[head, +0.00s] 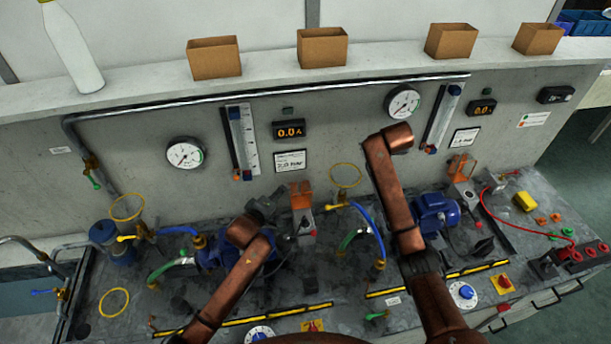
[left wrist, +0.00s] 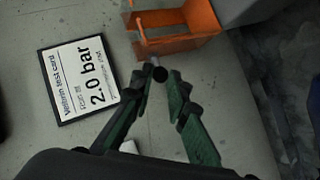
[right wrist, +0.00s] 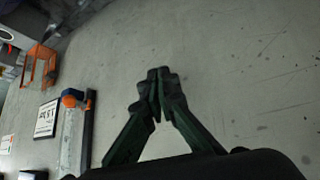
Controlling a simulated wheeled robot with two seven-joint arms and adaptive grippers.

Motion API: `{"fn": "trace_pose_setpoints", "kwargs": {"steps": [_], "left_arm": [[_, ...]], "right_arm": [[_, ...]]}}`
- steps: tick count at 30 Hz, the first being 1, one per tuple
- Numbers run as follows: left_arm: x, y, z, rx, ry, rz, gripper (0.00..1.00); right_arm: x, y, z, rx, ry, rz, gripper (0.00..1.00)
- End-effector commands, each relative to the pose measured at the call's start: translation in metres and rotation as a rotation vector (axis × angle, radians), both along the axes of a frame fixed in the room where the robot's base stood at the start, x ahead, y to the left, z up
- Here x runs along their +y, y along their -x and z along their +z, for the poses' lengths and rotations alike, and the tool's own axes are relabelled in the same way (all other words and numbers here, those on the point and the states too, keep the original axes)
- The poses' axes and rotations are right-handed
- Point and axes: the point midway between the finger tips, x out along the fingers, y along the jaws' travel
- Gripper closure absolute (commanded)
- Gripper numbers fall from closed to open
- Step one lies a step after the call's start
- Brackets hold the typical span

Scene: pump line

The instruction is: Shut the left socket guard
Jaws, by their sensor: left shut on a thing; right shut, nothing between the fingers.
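The left socket guard (head: 301,193) is an orange frame standing raised above its grey socket box (head: 304,222), behind the left pump. In the left wrist view the guard (left wrist: 190,22) is at the top. My left gripper (head: 264,206) is to the left of the guard. In the left wrist view my left gripper (left wrist: 157,72) has its fingertips closed at the guard's near edge, seemingly on a small part there; the contact is partly hidden. My right gripper (right wrist: 157,82) is shut and empty in front of the bare wall panel; the head view hides it behind my arm.
A second orange guard (head: 461,166) stands at the right socket. A blue hose (head: 367,228) and yellow-handled valve (head: 337,206) are right of the left socket. The test card (left wrist: 79,85) is on the panel. Four-sided cardboard boxes (head: 322,48) stand on the ledge above.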

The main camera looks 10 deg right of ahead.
Motion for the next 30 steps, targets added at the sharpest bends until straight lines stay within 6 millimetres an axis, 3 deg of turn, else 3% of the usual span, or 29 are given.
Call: {"fn": "trace_pose_setpoints", "kwargs": {"steps": [1, 6, 9, 12, 15, 18, 30], "left_arm": [[-0.002, 0.001, -0.003, 0.006, -0.001, -0.002, 1.00], [-0.001, 0.001, -0.004, 0.006, -0.001, -0.002, 1.00], [-0.001, 0.001, -0.004, 0.007, -0.001, -0.001, 1.00], [0.000, 0.001, -0.004, 0.007, -0.001, -0.001, 1.00], [0.000, 0.001, -0.004, 0.007, -0.002, 0.000, 1.00], [0.000, 0.001, -0.004, 0.007, -0.002, 0.000, 1.00], [0.000, 0.001, -0.004, 0.007, -0.002, 0.000, 1.00]], "right_arm": [[0.047, -0.005, 0.004, 0.036, -0.068, 0.030, 1.00], [0.177, 0.004, 0.019, 0.134, -0.159, 0.148, 1.00], [0.227, 0.015, 0.020, 0.148, -0.147, 0.215, 1.00], [0.262, 0.025, 0.019, 0.160, -0.136, 0.266, 1.00], [0.283, 0.033, 0.017, 0.171, -0.129, 0.295, 1.00], [0.291, 0.036, 0.012, 0.177, -0.127, 0.307, 1.00], [0.291, 0.007, -0.043, 0.181, -0.126, 0.307, 1.00]]}}
